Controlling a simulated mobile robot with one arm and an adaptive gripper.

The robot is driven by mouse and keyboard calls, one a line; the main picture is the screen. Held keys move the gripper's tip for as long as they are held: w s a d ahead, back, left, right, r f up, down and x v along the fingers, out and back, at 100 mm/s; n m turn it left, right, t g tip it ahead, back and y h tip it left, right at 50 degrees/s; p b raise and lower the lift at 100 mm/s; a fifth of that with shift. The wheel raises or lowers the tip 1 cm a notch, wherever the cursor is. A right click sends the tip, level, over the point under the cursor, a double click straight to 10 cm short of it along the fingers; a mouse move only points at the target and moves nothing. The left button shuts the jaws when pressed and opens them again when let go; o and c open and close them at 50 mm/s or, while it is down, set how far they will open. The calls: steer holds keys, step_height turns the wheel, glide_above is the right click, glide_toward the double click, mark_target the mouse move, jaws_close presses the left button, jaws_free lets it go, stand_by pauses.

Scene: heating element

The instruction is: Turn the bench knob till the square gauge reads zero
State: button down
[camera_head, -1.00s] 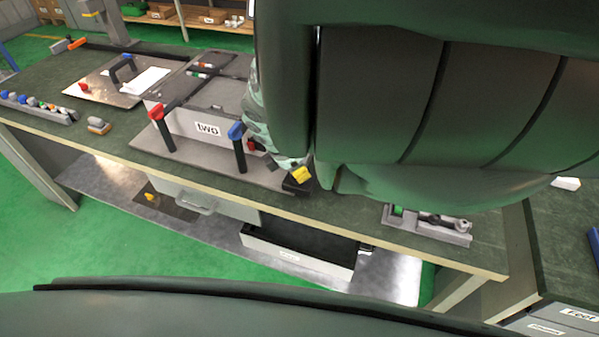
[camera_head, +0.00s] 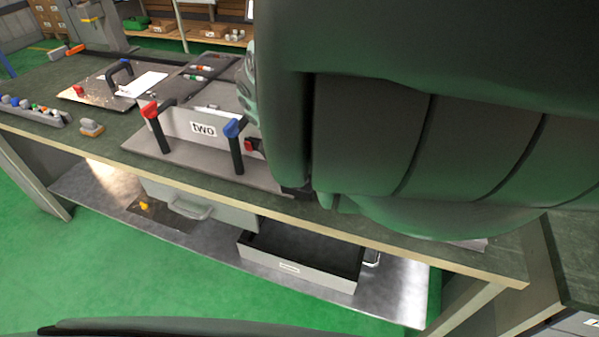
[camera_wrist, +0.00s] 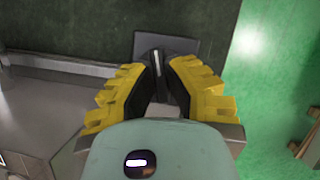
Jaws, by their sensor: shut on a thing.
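In the wrist view my gripper (camera_wrist: 158,82) has its yellow, black-padded fingers closed around a narrow black knob (camera_wrist: 157,62) with a white mark on it. The knob stands over a dark grey square base (camera_wrist: 185,46) near the edge of the dark green benchtop (camera_wrist: 90,25). In the head view my arm covers the gripper and the knob. I cannot make out a square gauge in either view.
An open grey tray (camera_head: 300,275) lies on the lower shelf (camera_head: 405,300). Green floor is clear in front.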

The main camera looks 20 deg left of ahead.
stand_by(0.4)
steer(key=c, duration=1)
jaws_free()
steer(key=shift+v, duration=5.95)
steer(key=shift+w, duration=0.1)
